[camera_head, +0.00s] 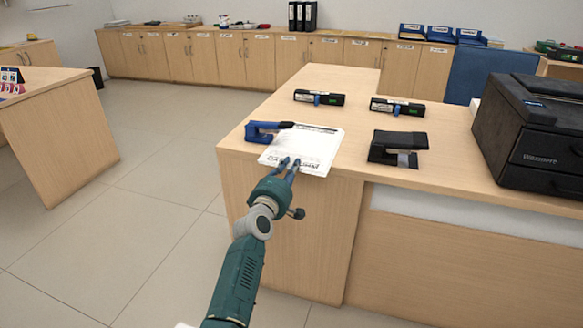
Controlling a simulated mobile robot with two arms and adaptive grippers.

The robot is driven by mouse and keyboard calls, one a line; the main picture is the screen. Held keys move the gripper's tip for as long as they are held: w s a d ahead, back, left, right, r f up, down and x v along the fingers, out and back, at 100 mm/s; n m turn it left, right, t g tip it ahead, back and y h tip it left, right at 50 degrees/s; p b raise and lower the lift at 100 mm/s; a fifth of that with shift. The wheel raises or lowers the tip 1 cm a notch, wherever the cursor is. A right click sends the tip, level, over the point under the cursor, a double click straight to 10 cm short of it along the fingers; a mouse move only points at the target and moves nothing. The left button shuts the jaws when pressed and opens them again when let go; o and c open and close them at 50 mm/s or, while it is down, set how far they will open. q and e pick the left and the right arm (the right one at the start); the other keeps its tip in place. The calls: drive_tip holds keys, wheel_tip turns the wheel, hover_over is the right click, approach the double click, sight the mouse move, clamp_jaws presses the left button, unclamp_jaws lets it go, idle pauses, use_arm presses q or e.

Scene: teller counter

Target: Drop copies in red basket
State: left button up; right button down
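A stack of white printed papers (313,150) lies on the near left corner of the wooden counter, close to its front edge. My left gripper (288,165) reaches in from below, with its fingertips over the papers' near edge. Its two fingers show side by side with a small gap, so it looks partly open. Whether the tips touch the papers I cannot tell. My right gripper is not in view. I see no red basket in this view.
A blue stapler or punch (262,132) touches the papers' left side. A black punch (397,148), two small black devices (319,98) (398,107) and a black printer (530,135) stand on the counter. Floor (150,215) is clear on the left, towards another desk (62,135).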

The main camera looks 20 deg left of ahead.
use_arm(q)
drive_tip(key=shift+w, duration=0.2)
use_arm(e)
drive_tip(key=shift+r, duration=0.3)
use_arm(q)
clamp_jaws()
drive_tip(key=shift+r, duration=0.15)
